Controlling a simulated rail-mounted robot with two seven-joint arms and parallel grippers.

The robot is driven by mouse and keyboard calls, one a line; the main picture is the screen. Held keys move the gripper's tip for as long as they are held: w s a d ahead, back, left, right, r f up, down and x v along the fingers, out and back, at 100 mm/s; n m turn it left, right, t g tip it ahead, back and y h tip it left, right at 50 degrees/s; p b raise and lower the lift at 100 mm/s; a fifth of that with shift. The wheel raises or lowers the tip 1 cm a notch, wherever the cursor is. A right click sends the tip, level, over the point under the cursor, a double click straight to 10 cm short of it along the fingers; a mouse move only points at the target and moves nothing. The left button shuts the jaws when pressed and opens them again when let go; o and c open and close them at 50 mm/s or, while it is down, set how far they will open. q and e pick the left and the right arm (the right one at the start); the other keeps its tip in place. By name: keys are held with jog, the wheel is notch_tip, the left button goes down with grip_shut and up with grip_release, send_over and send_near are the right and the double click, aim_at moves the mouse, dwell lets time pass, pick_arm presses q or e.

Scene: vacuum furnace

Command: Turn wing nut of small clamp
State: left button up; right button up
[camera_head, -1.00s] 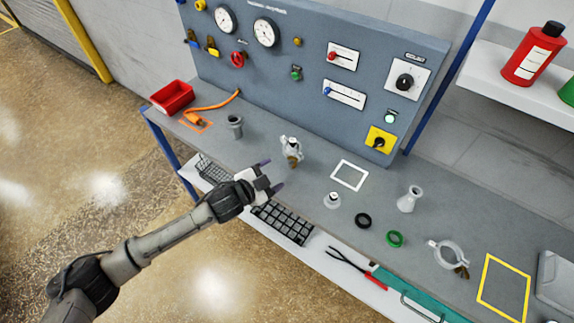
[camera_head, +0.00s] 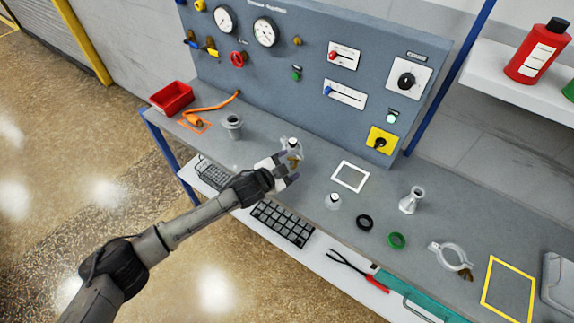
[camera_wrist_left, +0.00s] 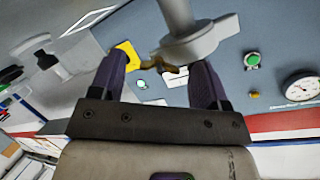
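The small clamp (camera_head: 292,144) is a pale grey ring around an upright fitting on the bench. Its brass wing nut (camera_head: 293,157) sticks out toward the front, partly hidden by my gripper. My left gripper (camera_head: 286,168) is at the clamp's near side. In the left wrist view, its two dark fingers (camera_wrist_left: 160,68) are spread, and the brass wing nut (camera_wrist_left: 163,66) shows between and beyond their tips under the grey clamp (camera_wrist_left: 196,40). I see no finger closed on it; contact is unclear. My right gripper is not in view.
A grey flanged cup (camera_head: 232,126) stands left of the clamp. A larger open clamp (camera_head: 452,256), a black ring (camera_head: 364,222), a green ring (camera_head: 397,240) and a white flask-like fitting (camera_head: 411,201) lie to the right. The gauge panel (camera_head: 310,75) rises behind.

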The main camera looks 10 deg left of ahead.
pick_arm(q)
jog(key=c, duration=0.9)
jog(key=shift+m, duration=0.3)
jog(key=shift+f+m+t, duration=0.15)
jog(key=shift+m+t, duration=0.35)
jog(key=shift+s+d+f+m+t+y+b, duration=0.1)
jog(key=shift+m+t+y+b, duration=0.3)
jog(key=shift+m, duration=0.6)
jog(key=m+t+b, duration=0.2)
jog(key=m, duration=0.1)
jog(key=shift+f+b, duration=0.1)
jog(key=shift+b, duration=0.2)
jog(key=shift+m+b, duration=0.65)
jog(key=shift+m, duration=0.25)
jog(key=shift+t+h, duration=0.3)
jog(key=shift+m, duration=0.3)
